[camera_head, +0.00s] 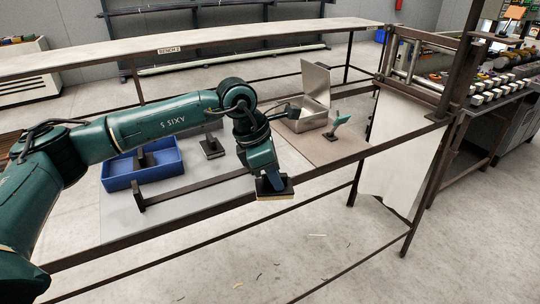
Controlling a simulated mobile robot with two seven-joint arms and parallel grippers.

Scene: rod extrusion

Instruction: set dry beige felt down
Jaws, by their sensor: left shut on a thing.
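My left gripper (268,178) points down near the front edge of the bench, in the middle of the view. It is shut on a dark block with a thin beige layer underneath, which looks like the beige felt (275,196). The felt appears clear of any surface, over or just in front of the dark front rail. The fingertips are mostly hidden by the wrist and the block. A similar dark block with an upright handle (211,148) stands on the grey bench top behind. My right gripper is not in view.
A blue tray (116,184) holding another dark handled piece stands at left. An open metal box (304,119) and a small teal object (341,122) stand on a brown mat (326,152) at right. A dark rail (170,196) crosses the grey bench top (120,215).

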